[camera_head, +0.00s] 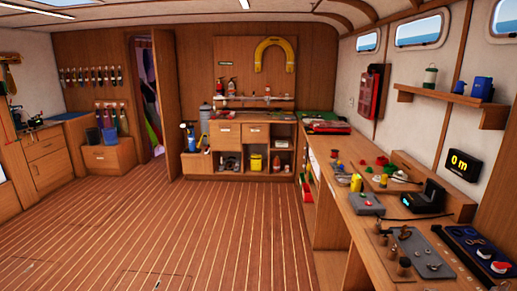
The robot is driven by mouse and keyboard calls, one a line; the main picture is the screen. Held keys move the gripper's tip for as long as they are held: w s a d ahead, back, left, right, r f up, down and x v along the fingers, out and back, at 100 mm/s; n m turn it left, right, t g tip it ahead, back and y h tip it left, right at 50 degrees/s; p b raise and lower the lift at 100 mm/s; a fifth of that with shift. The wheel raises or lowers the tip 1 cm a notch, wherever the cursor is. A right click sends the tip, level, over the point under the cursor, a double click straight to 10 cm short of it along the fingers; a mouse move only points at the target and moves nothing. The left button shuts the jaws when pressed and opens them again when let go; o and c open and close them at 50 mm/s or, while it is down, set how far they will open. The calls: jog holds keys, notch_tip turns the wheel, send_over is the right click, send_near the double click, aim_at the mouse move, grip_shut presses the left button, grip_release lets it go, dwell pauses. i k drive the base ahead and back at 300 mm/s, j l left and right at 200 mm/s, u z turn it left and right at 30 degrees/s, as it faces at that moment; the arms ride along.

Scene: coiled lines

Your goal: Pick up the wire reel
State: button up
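I cannot pick out the wire reel with certainty. Several small coloured items (380,169) in red, green and yellow lie on the long wooden workbench (345,207) at the right, too small to tell apart. Some of them could be reels. My gripper and arm are not in view.
A yellow cylinder (356,183) and a grey box (366,203) stand on the workbench near a black device (425,199). A wooden cabinet (255,133) stands against the back wall. The plank floor (150,225) is wide and clear at the left and middle.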

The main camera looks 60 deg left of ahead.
aim_at(334, 153)
jog(key=u, duration=1.4)
jog(key=i+j+u, duration=0.35)
jog(key=i, duration=0.5)
jog(key=i+u, duration=0.3)
jog(key=i, duration=0.55)
jog(key=i+j, duration=0.1)
jog(key=i, duration=1.75)
jog(key=i+z, duration=0.45)
jog(key=i+j+z, duration=0.25)
jog(key=i+z, duration=0.2)
jog(key=i, duration=0.15)
jog(key=i+z, duration=0.45)
jog(key=i+j+z, duration=0.2)
jog(key=z, duration=0.25)
